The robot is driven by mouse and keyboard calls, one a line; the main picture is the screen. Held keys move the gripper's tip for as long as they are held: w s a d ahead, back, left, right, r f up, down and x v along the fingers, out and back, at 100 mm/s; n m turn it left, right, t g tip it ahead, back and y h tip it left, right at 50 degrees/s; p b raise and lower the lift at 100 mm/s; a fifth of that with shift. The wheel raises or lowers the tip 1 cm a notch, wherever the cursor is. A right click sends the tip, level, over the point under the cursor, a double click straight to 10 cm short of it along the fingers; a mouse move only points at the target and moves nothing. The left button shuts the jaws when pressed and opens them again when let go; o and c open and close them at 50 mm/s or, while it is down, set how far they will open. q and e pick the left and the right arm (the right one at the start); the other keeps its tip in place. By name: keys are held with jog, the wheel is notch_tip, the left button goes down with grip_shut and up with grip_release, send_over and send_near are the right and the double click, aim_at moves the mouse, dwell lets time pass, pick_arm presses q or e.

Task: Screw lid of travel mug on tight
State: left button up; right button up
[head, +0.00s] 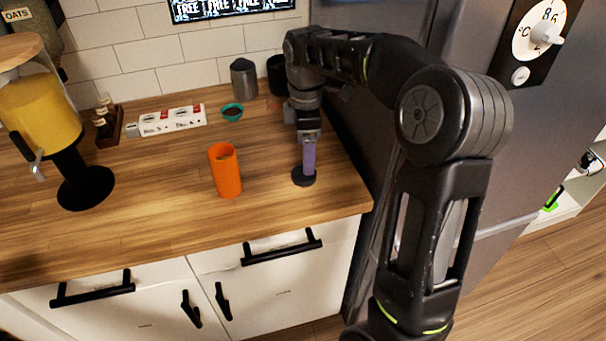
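An orange travel mug (226,175) stands upright on the wooden counter, its top open with no lid on it. To its right, a slim purple post (309,157) rises from a dark round disc (303,177) at the counter's right part; I cannot tell whether this is the mug's lid. My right gripper (309,138) points down at the top of the purple post. Its fingertips are too small to show whether they are closed on it. My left gripper is out of view.
A yellow-filled dispenser (40,112) stands at the left on a black base. Behind the mug are a white-and-red power strip (172,120), a teal bowl (232,112) and a grey canister (244,78). A steel fridge (480,60) borders the counter on the right. The counter in front of the mug is clear.

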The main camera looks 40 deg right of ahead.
jog(key=shift+f, duration=0.6)
jog(key=shift+a+f+p, duration=0.2)
jog(key=shift+f+p, duration=0.5)
jog(key=shift+f, duration=1.95)
jog(key=shift+c, duration=0.5)
jog(key=c, duration=1.3)
jog(key=shift+r, duration=0.1)
notch_tip(320, 180, up, 10)
jog(key=shift+b, duration=0.65)
